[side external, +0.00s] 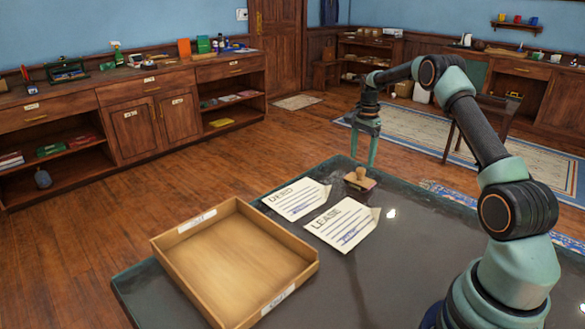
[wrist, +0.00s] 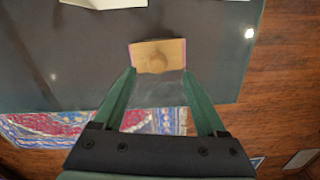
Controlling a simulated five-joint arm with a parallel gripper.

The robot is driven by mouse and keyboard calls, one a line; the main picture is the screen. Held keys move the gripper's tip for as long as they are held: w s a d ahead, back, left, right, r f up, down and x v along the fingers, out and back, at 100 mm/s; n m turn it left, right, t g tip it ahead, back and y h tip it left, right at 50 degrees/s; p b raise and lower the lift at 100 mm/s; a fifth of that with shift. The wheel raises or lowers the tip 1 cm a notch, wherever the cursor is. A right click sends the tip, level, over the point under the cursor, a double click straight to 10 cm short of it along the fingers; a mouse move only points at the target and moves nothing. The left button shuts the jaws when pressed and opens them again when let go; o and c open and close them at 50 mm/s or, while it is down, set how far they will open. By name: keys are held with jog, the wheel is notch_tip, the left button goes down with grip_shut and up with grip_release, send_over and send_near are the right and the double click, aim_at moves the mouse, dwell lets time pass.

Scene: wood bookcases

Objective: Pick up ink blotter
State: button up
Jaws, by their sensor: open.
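The ink blotter (side external: 359,180) is a small wooden block with a round knob. It rests on the dark table near its far edge, beside the papers. In the wrist view the blotter (wrist: 157,56) shows from above, with a pinkish edge, just ahead of the gap between my fingertips. My gripper (side external: 364,157) points down by the far table edge, behind the blotter in the side view. In the wrist view my gripper (wrist: 159,72) has its two green fingers apart and nothing between them. The fingers appear apart from the blotter.
A "DEED" sheet (side external: 297,199) and a "LEASE" sheet (side external: 343,224) lie left of and in front of the blotter. An empty wooden tray (side external: 305,273) stands at the table's left. The dark tabletop (side external: 400,265) is bare toward my base. Wooden cabinets (side external: 135,130) line the wall.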

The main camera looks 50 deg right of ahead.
aim_at(361, 168)
jog(key=shift+s+f, duration=0.2)
jog(key=shift+f, duration=2.65)
grip_shut()
